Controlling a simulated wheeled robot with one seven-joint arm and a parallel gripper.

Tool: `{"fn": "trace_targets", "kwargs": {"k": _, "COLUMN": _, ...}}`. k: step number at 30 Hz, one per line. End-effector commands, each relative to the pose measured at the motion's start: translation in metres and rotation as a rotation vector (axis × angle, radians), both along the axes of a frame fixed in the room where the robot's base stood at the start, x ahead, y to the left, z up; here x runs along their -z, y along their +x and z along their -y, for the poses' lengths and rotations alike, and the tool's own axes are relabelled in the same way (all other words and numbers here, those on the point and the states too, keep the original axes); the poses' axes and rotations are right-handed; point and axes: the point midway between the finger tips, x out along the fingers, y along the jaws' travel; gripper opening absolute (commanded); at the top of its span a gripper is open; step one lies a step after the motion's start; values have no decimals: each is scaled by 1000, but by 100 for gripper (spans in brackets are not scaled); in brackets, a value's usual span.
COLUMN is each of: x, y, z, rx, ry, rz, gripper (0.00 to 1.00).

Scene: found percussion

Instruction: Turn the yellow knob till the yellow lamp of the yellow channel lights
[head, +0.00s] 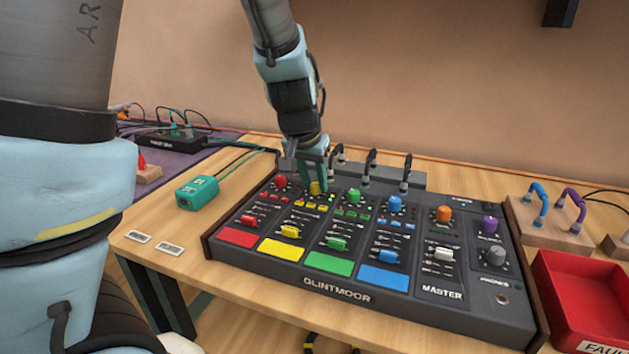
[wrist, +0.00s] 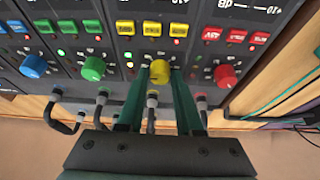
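The yellow knob (head: 315,187) stands at the top of the yellow channel on the dark mixer (head: 300,283). In the wrist view the yellow knob (wrist: 160,72) sits between the two green fingertips of my gripper (wrist: 160,78). The fingers flank it closely and appear to touch both sides. In the head view my gripper (head: 314,176) reaches down onto the knob from behind. Small lamps lie around the knob. I cannot tell whether a yellow lamp is lit.
The red knob (wrist: 224,75) and green knob (wrist: 93,68) stand on either side. Dark cable plugs (wrist: 152,99) rise behind the knobs, close to my fingers. A teal box (head: 197,191) lies left of the mixer, and a red tray (head: 585,300) stands at the right.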

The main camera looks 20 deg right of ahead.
Motion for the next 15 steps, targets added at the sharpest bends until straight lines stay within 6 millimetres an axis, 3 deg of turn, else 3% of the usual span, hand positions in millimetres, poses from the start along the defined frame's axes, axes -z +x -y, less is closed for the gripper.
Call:
{"fn": "trace_targets", "kwargs": {"k": 1, "x": 0, "y": 0, "z": 0, "rx": 0, "ry": 0, "rz": 0, "gripper": 42}}
{"fn": "trace_targets", "kwargs": {"k": 6, "x": 0, "y": 0, "z": 0, "rx": 0, "ry": 0, "rz": 0, "gripper": 61}}
{"fn": "trace_targets", "kwargs": {"k": 15, "x": -3, "y": -1, "z": 0, "rx": 0, "ry": -1, "rz": 0, "gripper": 61}}
